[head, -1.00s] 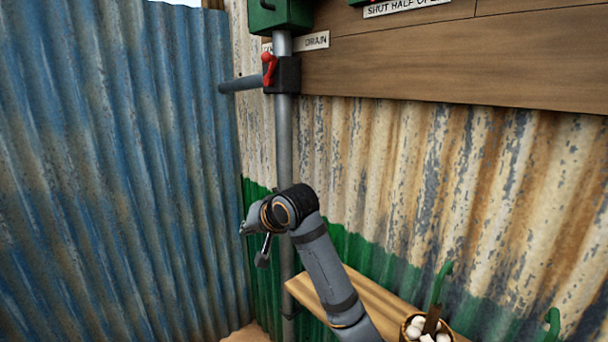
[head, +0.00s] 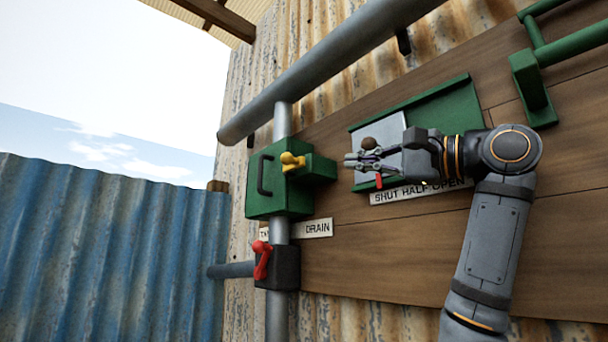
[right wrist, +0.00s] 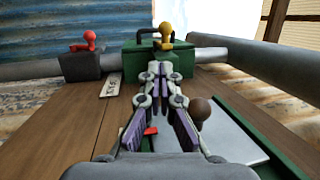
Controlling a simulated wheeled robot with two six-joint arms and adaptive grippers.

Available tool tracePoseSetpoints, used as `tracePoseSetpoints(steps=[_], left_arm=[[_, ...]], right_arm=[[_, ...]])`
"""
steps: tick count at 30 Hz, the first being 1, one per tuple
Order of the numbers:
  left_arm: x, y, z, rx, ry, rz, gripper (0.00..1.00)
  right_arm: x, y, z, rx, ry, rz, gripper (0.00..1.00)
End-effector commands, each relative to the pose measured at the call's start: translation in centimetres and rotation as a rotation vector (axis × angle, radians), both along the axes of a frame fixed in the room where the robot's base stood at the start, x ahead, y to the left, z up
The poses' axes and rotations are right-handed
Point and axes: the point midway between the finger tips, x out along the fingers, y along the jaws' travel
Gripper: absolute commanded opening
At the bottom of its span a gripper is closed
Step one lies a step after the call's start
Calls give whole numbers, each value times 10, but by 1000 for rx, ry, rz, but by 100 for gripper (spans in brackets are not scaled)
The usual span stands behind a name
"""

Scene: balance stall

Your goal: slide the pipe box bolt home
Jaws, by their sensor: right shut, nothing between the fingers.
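The pipe box (head: 265,203) is green with a black handle, mounted on a vertical grey pipe left of centre in the head view. Its bolt has a yellow knob (head: 291,161), near the box's right edge beside a green block (head: 318,169). The box (right wrist: 142,66) and yellow knob (right wrist: 166,36) also show ahead in the right wrist view. My right gripper (head: 348,161) is shut and empty, its tips pointing at the knob with a gap between them. Whether the bolt is seated is hard to tell. My left gripper is out of view.
A sliding grey plate (head: 387,132) with a brown knob (head: 368,143) sits right behind my gripper. A red-handled drain valve (head: 262,258) is below the box. A thick grey pipe (head: 300,83) slants overhead. A green bar fitting (head: 535,85) is at right.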

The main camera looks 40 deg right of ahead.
Motion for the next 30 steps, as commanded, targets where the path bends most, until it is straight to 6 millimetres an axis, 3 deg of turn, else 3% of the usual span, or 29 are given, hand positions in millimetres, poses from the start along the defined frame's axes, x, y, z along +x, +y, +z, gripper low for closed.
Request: tracePoseSetpoints(steps=[3,7,11,15,22,30], left_arm=[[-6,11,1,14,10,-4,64],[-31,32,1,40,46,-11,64],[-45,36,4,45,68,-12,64],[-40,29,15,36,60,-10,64],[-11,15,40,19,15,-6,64],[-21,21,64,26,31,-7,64]], right_arm=[[-1,0,2,0,-2,0,0],[-1,0,2,-2,-3,-1,0],[6,2,4,-3,0,-1,0],[27,9,9,-5,2,-1,0],[75,22,20,-5,2,0,0],[119,35,28,-5,0,-1,0]])
